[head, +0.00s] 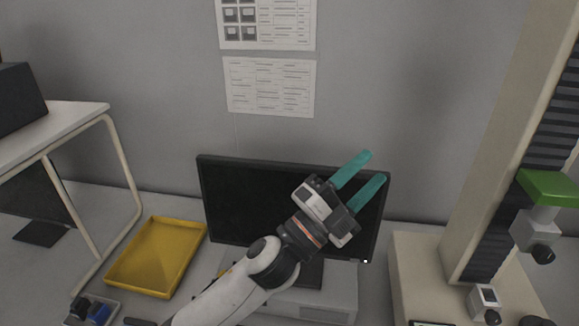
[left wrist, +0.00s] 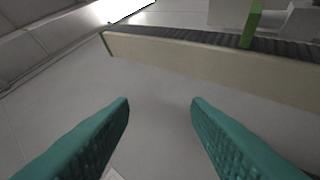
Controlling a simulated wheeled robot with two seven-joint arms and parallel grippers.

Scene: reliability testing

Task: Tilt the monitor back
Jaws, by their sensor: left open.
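The black monitor (head: 240,195) stands on a grey box (head: 335,290) against the wall in the head view. Its screen faces me, and my left arm hides part of the screen and the stand. My left gripper (head: 372,167) has teal fingers, spread apart with nothing between them. In the head view they overlap the monitor's upper right corner and point up and to the right. In the left wrist view the open fingers (left wrist: 160,102) have only grey wall between them, and the monitor is not visible there. My right gripper is not in view.
A tall beige testing column (head: 500,150) with a green part (head: 550,187) stands at the right. A yellow tray (head: 155,257) lies left of the monitor. A white-topped side table (head: 70,120) is at far left. Paper sheets (head: 268,86) hang on the wall above.

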